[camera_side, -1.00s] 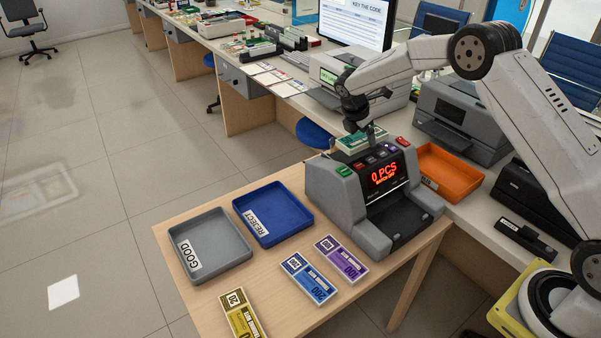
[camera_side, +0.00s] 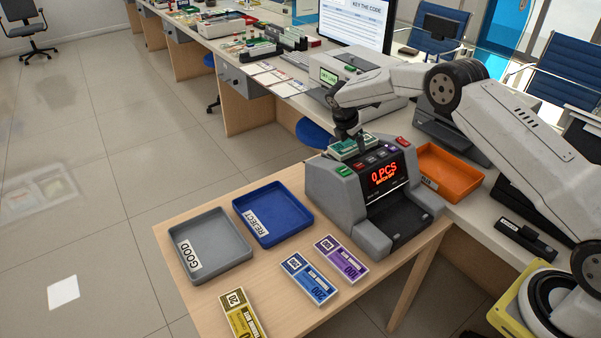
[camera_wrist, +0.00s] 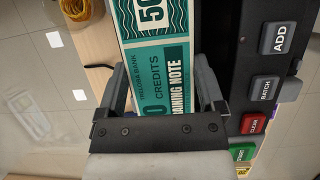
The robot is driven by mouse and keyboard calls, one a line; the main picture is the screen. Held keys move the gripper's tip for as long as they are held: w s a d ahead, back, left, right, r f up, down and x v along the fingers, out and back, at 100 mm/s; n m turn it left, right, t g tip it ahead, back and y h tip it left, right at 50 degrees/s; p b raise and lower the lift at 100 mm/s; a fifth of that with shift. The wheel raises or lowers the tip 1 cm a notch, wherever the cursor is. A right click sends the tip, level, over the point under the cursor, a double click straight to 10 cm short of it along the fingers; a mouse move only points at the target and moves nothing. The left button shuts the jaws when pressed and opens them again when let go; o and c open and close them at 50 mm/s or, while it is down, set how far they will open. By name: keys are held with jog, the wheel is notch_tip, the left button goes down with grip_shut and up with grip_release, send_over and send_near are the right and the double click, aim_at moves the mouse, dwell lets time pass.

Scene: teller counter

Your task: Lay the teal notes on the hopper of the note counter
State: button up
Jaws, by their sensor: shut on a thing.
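The teal notes (camera_side: 343,149) are at the top of the note counter (camera_side: 337,192), behind its key panel. In the wrist view the teal notes (camera_wrist: 160,60) lie between the two fingers of my gripper (camera_wrist: 165,92), beside the counter's keys. My gripper (camera_side: 357,146) is shut on the teal notes and points down at them. The counter's red display reads 0 PCS. The hopper under the notes is mostly hidden, and I cannot tell whether the notes touch it.
A grey GOOD tray (camera_side: 238,262) and a blue REJECT tray (camera_side: 298,225) stand on the wooden table, left of the counter. Blue notes (camera_side: 309,277), purple notes (camera_side: 341,259) and yellow notes (camera_side: 240,315) lie in front. An orange tray (camera_side: 481,186) stands right of the counter.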

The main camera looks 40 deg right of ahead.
aim_at(350, 144)
jog(key=shift+f, duration=1.45)
jog(key=shift+f, duration=0.1)
jog(key=o, duration=1.2)
jog(key=shift+c, duration=0.2)
jog(key=v, duration=1.2)
jog(key=shift+s+a, duration=0.1)
